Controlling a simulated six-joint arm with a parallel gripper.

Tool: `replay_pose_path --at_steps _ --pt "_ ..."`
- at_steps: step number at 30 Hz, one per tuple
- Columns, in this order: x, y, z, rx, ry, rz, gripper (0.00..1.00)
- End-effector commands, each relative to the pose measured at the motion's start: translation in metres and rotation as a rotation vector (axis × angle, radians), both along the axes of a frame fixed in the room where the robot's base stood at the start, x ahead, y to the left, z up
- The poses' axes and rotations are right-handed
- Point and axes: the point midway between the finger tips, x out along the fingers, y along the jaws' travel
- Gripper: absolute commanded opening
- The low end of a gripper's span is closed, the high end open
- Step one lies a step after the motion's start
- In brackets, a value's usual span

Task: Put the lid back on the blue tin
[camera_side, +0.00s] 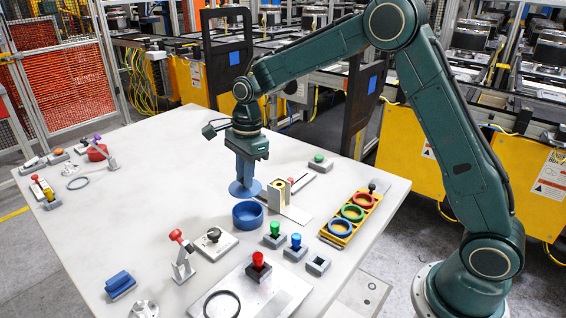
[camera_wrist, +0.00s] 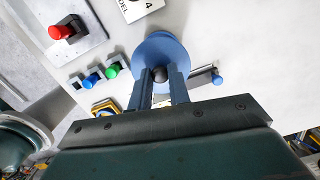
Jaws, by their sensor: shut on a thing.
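My gripper (camera_side: 245,180) points straight down and is shut on the dark knob of a flat round blue lid (camera_side: 236,190). The lid is level and held above the table. The open blue tin (camera_side: 248,215) stands upright on the table. In the side view it is just below and in front of the lid, with a gap between them. In the wrist view my gripper's fingers (camera_wrist: 160,78) pinch the knob, and the lid (camera_wrist: 160,46) spreads out beyond them. The tin does not show apart from the lid there, and I cannot tell whether the two are centred.
Green (camera_side: 275,229) and blue (camera_side: 296,241) knobs are in front right. A black-knobbed plate (camera_side: 214,241) and a red-topped lever (camera_side: 181,257) are front left.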

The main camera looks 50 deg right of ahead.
Motion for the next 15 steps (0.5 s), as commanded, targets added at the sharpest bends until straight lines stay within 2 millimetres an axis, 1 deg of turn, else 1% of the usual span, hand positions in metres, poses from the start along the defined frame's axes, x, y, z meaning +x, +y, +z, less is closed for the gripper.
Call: replay_pose_path --at_steps 8,15 --pt "0.000 0.000 -0.006 0.000 0.002 0.000 0.00" --pt "-0.001 0.000 -0.019 0.000 0.002 0.000 0.00"
